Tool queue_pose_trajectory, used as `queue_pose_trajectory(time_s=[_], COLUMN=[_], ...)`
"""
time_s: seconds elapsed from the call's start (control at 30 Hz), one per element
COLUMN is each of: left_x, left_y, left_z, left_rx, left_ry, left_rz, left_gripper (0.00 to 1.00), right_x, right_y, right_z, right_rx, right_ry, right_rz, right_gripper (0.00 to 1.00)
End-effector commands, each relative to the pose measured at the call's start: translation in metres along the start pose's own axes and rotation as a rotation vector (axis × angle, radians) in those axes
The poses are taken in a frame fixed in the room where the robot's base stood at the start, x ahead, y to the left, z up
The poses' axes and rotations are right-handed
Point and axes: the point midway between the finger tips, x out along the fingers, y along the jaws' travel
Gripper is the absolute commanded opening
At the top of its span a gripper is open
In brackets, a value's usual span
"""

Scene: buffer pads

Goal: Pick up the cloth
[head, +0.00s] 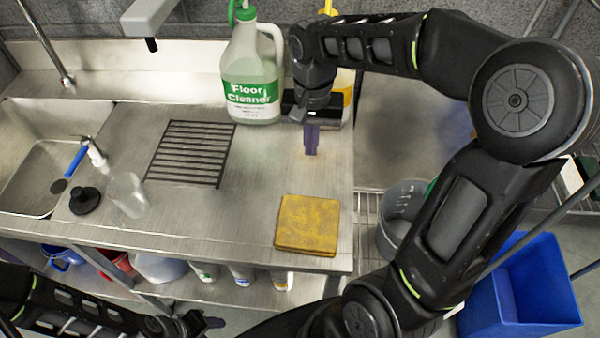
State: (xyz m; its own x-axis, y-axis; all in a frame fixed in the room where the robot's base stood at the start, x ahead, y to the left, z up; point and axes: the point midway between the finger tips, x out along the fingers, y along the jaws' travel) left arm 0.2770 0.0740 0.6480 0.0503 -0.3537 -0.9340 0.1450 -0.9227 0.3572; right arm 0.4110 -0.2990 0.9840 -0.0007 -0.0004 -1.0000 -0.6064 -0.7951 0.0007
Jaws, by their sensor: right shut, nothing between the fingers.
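A folded yellow-brown cloth (307,225) lies flat on the steel counter near its front right corner. My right gripper (311,140) hangs over the counter behind the cloth, pointing down. Its dark fingers are shut with nothing between them, and a clear gap separates them from the cloth. My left gripper (208,322) is low at the bottom of the picture, below the counter's front edge and away from the cloth. Its fingers are too small and dark to tell open from shut.
A black rack (190,153), a clear cup (127,194) and a sink (40,165) are left. A grey bucket (392,232) and blue bin (525,290) stand right.

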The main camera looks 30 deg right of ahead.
Motion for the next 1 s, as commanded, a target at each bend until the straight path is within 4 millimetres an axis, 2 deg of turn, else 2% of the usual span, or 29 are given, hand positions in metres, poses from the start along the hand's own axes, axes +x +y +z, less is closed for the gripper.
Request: queue_pose_trajectory(time_s=[0.27,0.47,0.67,0.93,1.0], left_x=[0.000,-0.002,-0.005,-0.009,-0.015], left_y=[0.000,0.001,0.001,0.003,0.005], left_z=[0.000,0.000,0.000,0.001,0.002], left_rx=[0.000,0.000,-0.001,-0.002,-0.003], left_ry=[0.000,0.000,-0.001,-0.002,-0.004], left_rz=[0.000,0.000,-0.001,-0.003,-0.005], left_gripper=[0.47,0.47,0.47,0.47,0.47], right_x=[0.002,0.016,0.049,0.104,0.098], right_y=[0.000,0.000,0.000,0.000,0.000], right_z=[0.000,0.001,0.001,0.002,0.015], right_rx=[-0.001,-0.001,-0.002,-0.003,-0.004], right_ry=[-0.001,-0.003,-0.006,-0.005,-0.002], right_rz=[0.001,0.002,0.003,0.003,0.000], right_gripper=[0.00,0.00,0.00,0.00,0.00])
